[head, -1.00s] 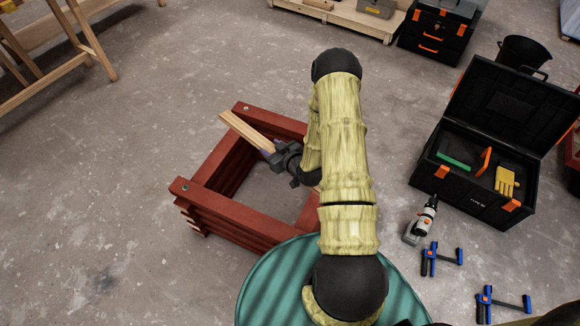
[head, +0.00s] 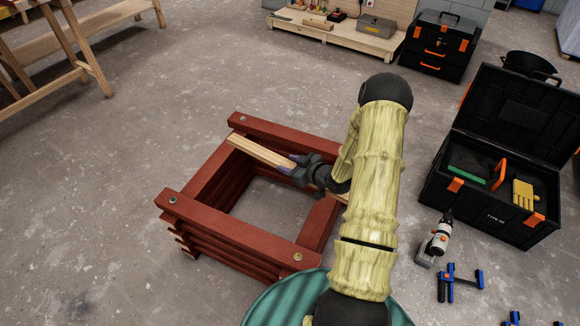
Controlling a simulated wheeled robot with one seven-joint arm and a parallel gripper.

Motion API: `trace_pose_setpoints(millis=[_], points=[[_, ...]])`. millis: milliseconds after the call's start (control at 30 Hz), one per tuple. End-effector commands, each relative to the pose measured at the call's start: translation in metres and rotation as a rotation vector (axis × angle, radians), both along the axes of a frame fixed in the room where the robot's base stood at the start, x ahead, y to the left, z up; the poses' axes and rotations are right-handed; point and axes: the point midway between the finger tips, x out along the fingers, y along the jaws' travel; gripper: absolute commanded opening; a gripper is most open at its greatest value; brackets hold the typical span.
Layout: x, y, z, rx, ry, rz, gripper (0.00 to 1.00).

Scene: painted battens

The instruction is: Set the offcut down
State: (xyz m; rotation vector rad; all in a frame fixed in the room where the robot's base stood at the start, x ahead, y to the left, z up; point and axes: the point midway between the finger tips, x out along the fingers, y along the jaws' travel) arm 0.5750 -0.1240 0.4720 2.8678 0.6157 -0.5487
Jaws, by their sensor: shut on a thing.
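The offcut is a pale wooden batten (head: 258,150), seen in the head view across the far part of a red square frame of stacked battens (head: 228,216). My gripper (head: 292,168) is shut on the offcut along its length. Its left end lies over or just above the frame's far left corner; I cannot tell whether it touches. A short pale piece shows to the right of my gripper, near the frame's right side. My arm hides part of the frame's right side.
An open black toolbox (head: 490,200) with a yellow glove (head: 523,194) stands at the right. A white and black tool (head: 437,240) and blue clamps (head: 458,283) lie in front of it. A wooden workbench (head: 85,45) is at the upper left. Floor left of the frame is clear.

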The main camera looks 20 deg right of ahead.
Motion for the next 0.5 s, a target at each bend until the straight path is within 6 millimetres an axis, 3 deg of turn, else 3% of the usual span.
trace_pose_setpoints(millis=[267, 500], points=[[0.000, 0.001, -0.008, 0.001, -0.001, 0.001, 0.05], [0.000, 0.001, -0.030, 0.002, 0.000, 0.001, 0.05]])
